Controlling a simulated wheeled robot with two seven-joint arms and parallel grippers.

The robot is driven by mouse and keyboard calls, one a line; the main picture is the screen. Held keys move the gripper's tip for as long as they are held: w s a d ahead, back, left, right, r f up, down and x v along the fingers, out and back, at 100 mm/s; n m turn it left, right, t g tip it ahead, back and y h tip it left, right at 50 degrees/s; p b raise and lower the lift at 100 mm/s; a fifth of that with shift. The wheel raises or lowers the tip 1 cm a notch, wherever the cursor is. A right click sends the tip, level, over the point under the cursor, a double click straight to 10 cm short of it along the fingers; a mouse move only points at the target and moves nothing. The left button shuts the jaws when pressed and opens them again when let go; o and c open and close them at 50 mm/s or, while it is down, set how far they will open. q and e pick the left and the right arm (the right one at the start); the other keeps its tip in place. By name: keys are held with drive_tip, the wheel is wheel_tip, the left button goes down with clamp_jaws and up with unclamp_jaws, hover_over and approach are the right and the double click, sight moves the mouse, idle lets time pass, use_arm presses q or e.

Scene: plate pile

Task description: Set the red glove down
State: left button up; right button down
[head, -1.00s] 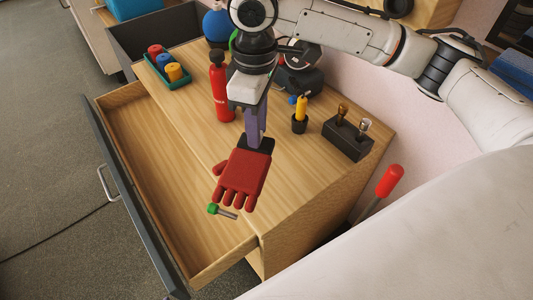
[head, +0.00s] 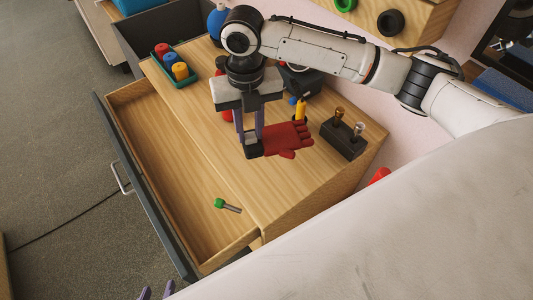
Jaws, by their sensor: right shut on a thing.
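The red glove (head: 288,139) is over the wooden cabinet top (head: 290,190), fingers pointing right, dark cuff at the left. My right gripper (head: 250,140) points down and is shut on the glove at its cuff. I cannot tell whether the glove touches the top. My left gripper (head: 156,291) shows only its purple fingertips at the bottom edge; they are apart with nothing seen between them.
An open drawer (head: 160,150) holds a small green-headed item (head: 227,205). A green tray (head: 187,79) with coloured pieces stands at the back left. A dark block (head: 343,140) with two knobs stands right of the glove. A red extinguisher is mostly hidden behind my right gripper. The front top is clear.

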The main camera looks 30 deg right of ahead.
drive_tip(key=n, duration=0.3)
drive_tip(key=shift+a+n+p, duration=0.1)
drive_tip(key=shift+n+p, duration=0.25)
drive_tip(key=shift+n, duration=0.05)
drive_tip(key=shift+f, duration=0.3)
wheel_tip(320, 180, down, 10)
drive_tip(key=shift+r+b, duration=0.2)
drive_tip(key=shift+b, duration=0.4)
drive_tip(key=shift+f, duration=0.2)
drive_tip(key=c, duration=1.5)
unclamp_jaws()
drive_tip(key=shift+r, duration=0.1)
